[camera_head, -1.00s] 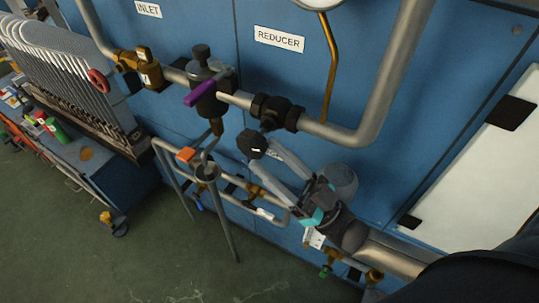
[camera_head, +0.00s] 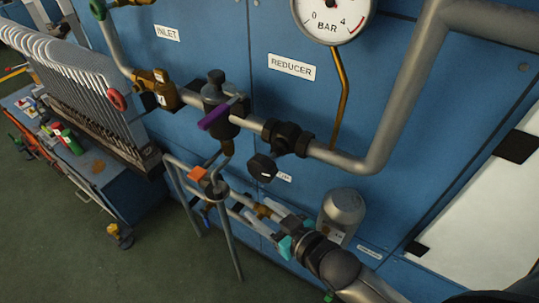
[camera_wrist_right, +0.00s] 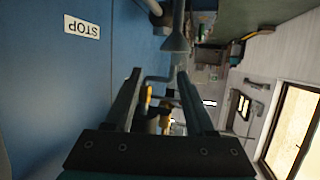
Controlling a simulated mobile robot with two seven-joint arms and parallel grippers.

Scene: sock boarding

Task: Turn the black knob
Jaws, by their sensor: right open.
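The black knob (camera_head: 262,167) has a white mark on its face. It sits below the black pipe fitting on the blue panel, beside a small, partly hidden label. My right gripper (camera_head: 245,207) is below the knob, its fingers apart and pointing up and left, and it is not touching the knob. In the right wrist view, the two open fingers (camera_wrist_right: 158,75) have nothing held between them, and the knob cannot be made out. My left gripper is not in view.
A regulator with a purple lever (camera_head: 217,115) and the black pipe fitting (camera_head: 287,139) are above the knob. A metal stand with an orange block (camera_head: 197,173) is close to my fingers. A pressure gauge (camera_head: 333,17) hangs above. Open floor (camera_head: 50,220) lies at lower left.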

